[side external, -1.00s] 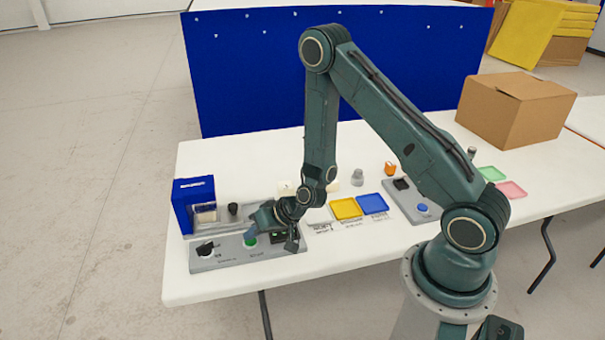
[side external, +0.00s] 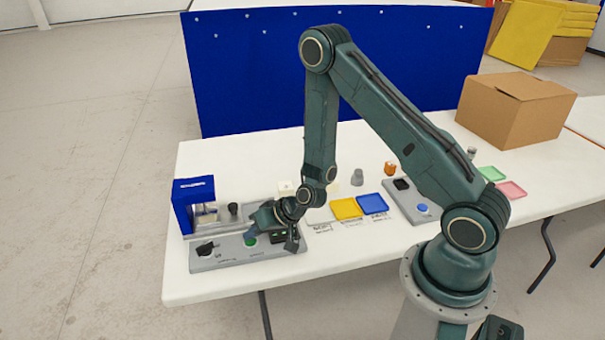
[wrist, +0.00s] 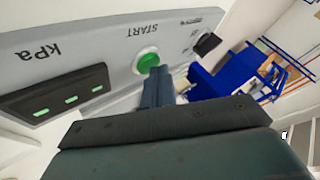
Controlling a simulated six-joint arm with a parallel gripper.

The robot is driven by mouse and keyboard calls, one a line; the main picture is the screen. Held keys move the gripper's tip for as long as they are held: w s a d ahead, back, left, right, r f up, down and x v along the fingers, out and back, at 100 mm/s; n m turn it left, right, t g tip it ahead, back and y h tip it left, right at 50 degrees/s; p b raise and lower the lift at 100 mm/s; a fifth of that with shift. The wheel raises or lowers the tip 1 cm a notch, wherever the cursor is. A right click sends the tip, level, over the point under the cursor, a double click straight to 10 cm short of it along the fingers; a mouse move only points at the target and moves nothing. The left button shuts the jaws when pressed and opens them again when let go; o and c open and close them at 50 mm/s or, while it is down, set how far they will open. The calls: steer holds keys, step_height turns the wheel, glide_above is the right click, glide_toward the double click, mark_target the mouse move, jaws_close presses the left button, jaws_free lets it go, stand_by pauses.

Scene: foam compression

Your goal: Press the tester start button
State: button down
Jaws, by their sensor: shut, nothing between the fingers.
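The green start button (wrist: 148,62) sits in a white ring on the grey control panel (wrist: 118,32), beside the word START. It also shows in the side view (side external: 250,240), partly covered by my fingers. My gripper (wrist: 153,72) is shut and empty, with its fingertips right at the button's edge in the wrist view. In the side view my gripper (side external: 252,231) is just above the button. I cannot tell whether the tips touch it. The blue tester (side external: 193,203) stands behind the panel, with a pale block in its opening.
The panel has a dark display (wrist: 68,99) with green dashes, marked kPa, and a black knob (side external: 206,249). To the right are a yellow tray (side external: 346,208), a blue tray (side external: 372,203) and a second panel (side external: 408,210). A cardboard box (side external: 515,110) stands farther back.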

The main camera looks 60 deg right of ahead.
mark_target(255, 242)
steer(key=shift+r, duration=3.5)
steer(key=s+a+r+n+g, duration=0.15)
steer(key=s+r, duration=0.25)
steer(key=r, duration=0.4)
steer(key=s+r+n, duration=0.3)
steer(key=s+r, duration=0.1)
steer(key=r, duration=0.5)
steer(key=s+d+r+h, duration=0.1)
steer(key=s+r, duration=0.3)
steer(key=s, duration=0.5)
steer(key=s+d+r+g+h, duration=0.1)
steer(key=s+d+r+h, duration=0.1)
steer(key=s+r, duration=0.3)
steer(key=s, duration=0.4)
steer(key=shift+s, duration=0.25)
